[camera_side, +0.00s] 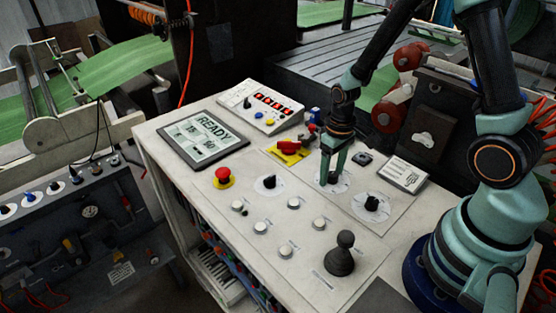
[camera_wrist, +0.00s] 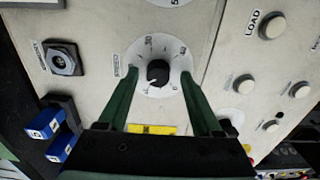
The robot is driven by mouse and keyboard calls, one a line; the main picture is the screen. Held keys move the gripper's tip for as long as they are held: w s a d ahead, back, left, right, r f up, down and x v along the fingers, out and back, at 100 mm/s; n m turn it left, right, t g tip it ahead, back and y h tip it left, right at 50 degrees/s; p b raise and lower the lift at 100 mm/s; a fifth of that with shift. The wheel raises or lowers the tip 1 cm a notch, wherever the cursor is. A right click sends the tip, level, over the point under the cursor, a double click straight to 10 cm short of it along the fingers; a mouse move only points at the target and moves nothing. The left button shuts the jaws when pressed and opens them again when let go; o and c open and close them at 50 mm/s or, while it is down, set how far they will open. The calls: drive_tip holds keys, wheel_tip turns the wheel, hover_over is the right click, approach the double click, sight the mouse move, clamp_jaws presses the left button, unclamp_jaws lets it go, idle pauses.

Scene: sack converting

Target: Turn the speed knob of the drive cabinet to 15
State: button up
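In the wrist view, a black knob (camera_wrist: 158,73) sits at the centre of a round white dial (camera_wrist: 175,53) marked with numbers such as 30 and 40. A small label (camera_wrist: 118,66) stands beside it, too small to read. A light pointer mark seems to show at the knob's lower left; its exact reading is unclear.
A second black knob (camera_side: 372,203) on a dial is close at the right. A red switch on yellow (camera_side: 289,149), an emergency stop (camera_side: 223,176), a joystick (camera_side: 341,256) and several white buttons surround the area. A display (camera_side: 205,139) reads READY, with smaller numbers below.

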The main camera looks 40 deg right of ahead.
wheel_tip(320, 180, up, 12)
idle(0.8)
drive_tip(key=shift+s, duration=0.1)
wheel_tip(320, 180, up, 12)
drive_tip(key=t, duration=0.5)
hover_over(332, 175)
drive_tip(key=s+a, duration=0.5)
drive_tip(key=shift+d+r, duration=0.1)
drive_tip(key=shift+d, duration=0.15)
